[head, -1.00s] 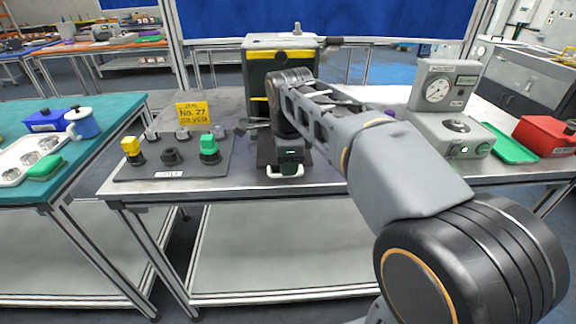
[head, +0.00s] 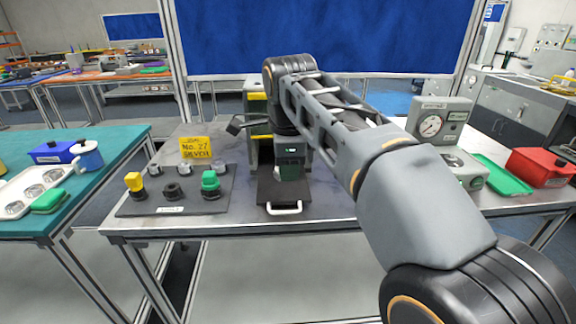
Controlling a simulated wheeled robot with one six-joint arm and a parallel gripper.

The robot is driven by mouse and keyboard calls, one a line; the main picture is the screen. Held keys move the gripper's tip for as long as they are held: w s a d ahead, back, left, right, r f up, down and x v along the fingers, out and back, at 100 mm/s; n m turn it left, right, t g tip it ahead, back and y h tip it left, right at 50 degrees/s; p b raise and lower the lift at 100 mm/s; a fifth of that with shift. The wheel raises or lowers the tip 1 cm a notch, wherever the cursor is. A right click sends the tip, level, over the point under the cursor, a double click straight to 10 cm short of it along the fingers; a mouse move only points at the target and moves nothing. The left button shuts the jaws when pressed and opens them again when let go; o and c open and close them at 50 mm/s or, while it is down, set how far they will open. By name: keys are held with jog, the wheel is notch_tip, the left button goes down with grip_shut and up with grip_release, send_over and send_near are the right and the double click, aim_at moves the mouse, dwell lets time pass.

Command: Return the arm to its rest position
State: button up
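My arm reaches in from the lower right of the head view, and its wrist bends down over the middle of the grey bench (head: 330,218). My gripper (head: 290,170) points down above a dark plate (head: 283,192) with a white handle at its front edge. A small green patch shows at the gripper's end; I cannot tell what it is or whether the fingers are open. Behind the gripper stands a black and yellow machine (head: 257,103), mostly hidden by my arm.
To the left, a dark board (head: 200,208) carries yellow, green, silver and dark knobs, with a yellow sign (head: 195,148) behind. A gauge unit (head: 440,120), green tray (head: 500,175) and red box (head: 540,167) stand right. A teal table (head: 110,140) is at the left.

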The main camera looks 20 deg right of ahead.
notch_tip(320, 180, down, 6)
jog(key=n+t+p, duration=0.1)
jog(key=n+p, duration=0.1)
jog(key=n, duration=1)
jog(key=s+d+n+p, duration=0.3)
jog(key=s+n+p, duration=0.5)
jog(key=s+p, duration=0.3)
jog(key=shift+s+d+t+p, duration=0.15)
jog(key=shift+s+t+p, duration=0.15)
jog(key=shift+p, duration=0.2)
